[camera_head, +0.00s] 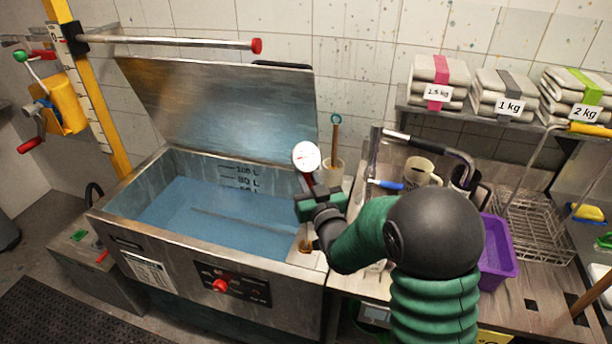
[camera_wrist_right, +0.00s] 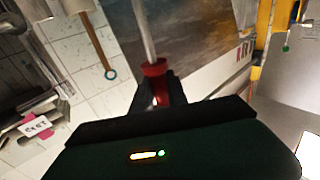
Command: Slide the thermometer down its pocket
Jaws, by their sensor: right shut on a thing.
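The thermometer has a round white dial (camera_head: 306,156), which stands above my right gripper (camera_head: 312,196) at the right end of the vat. The gripper is shut on the thermometer's red part, just under the dial. In the right wrist view, the red collar (camera_wrist_right: 155,69) sits between the fingers and the bare metal stem (camera_wrist_right: 143,27) runs away from them. A small copper-coloured fitting (camera_head: 306,246), perhaps the pocket, shows at the vat's right rim below the gripper. Whether the stem's tip is inside it cannot be seen. My left gripper is out of view.
The steel vat (camera_head: 135,232) holds blue liquid, with its lid (camera_head: 220,105) raised. A beige pot (camera_head: 333,168) with a ringed stick stands behind the gripper.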

